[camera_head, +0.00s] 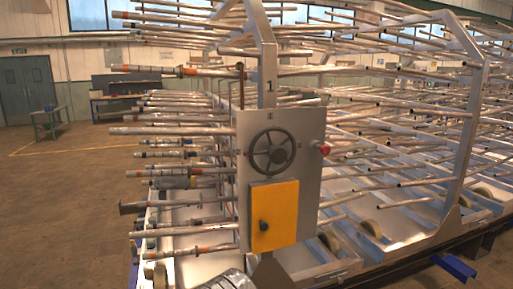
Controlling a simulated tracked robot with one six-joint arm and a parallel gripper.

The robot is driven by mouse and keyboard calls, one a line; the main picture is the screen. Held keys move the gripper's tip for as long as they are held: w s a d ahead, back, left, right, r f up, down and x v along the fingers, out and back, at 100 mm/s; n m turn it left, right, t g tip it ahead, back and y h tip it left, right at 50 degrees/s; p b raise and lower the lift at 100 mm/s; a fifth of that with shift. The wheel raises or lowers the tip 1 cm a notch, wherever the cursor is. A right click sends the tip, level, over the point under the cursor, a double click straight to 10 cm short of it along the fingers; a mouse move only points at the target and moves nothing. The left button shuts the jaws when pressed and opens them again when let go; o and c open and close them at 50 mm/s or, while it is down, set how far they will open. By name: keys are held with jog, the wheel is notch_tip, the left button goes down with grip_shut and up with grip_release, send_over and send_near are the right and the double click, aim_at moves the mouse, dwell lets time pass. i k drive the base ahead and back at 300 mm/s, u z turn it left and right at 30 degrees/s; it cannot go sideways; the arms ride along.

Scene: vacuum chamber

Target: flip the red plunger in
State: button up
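A small red plunger (325,149) sticks out at the right edge of the grey upright panel (306,185), a little above the panel's mid-height. It is small in this view, and I cannot tell how far it is pushed in or which way it is turned. The panel also carries a dark handwheel (273,151) to the left of the plunger and a yellow door (274,216) with a dark knob below. No gripper fingers show in this view.
A metal frame with many rods surrounds the panel. Several rods stick out to its left. A ribbed grey metal part, cut off at the bottom edge, is not identifiable. The floor (70,195) at left is open. A bench (50,122) stands far left.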

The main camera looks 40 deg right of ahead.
aim_at(325, 150)
jog(key=z, duration=1.15)
jog(key=k, duration=0.65)
jog(key=z, duration=0.05)
jog(key=i, duration=1.15)
jog(key=u, duration=0.4)
